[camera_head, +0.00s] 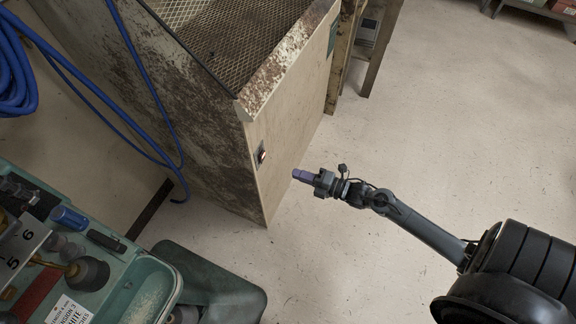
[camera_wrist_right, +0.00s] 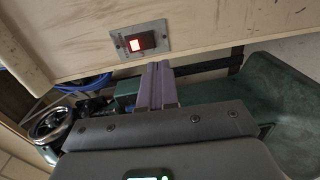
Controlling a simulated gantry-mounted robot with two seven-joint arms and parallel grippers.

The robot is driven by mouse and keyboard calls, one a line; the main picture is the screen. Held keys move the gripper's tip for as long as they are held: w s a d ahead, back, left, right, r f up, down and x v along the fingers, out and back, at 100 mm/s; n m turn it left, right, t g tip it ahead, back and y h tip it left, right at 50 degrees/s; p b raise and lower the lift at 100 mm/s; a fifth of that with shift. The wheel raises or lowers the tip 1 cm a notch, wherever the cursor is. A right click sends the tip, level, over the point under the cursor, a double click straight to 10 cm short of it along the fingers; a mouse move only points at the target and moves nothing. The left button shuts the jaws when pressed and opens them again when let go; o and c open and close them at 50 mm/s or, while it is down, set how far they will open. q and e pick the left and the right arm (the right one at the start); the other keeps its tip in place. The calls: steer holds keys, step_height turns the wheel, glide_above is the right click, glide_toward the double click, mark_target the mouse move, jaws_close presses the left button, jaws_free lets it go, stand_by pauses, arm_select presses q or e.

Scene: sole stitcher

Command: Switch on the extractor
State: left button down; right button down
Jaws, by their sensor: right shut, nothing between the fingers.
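The extractor (camera_head: 195,120) is a worn, rust-stained cabinet with a mesh top, at the upper middle of the head view. Its switch (camera_head: 261,154) sits on the pale side panel; in the right wrist view the switch (camera_wrist_right: 138,43) is a red rocker with a bright lit part, on a metal plate. My right gripper (camera_head: 296,174) is shut and empty, to the right of the switch and apart from it. In the right wrist view its purple fingers (camera_wrist_right: 157,68) are together, just below and right of the switch plate. My left gripper is not in view.
A green machine (camera_head: 150,285) with tools and brushes stands at the lower left. Blue hose (camera_head: 150,85) hangs over the cabinet's left side. A wooden-legged stand (camera_head: 378,50) is behind the cabinet. The pale floor (camera_head: 460,120) to the right is clear.

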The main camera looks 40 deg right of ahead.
steer(key=v, duration=0.2)
steer(key=f+v, duration=0.1)
steer(key=shift+s+d+r+p, duration=0.1)
steer(key=shift+s+d+p, duration=0.05)
steer(key=shift+s+p, duration=0.2)
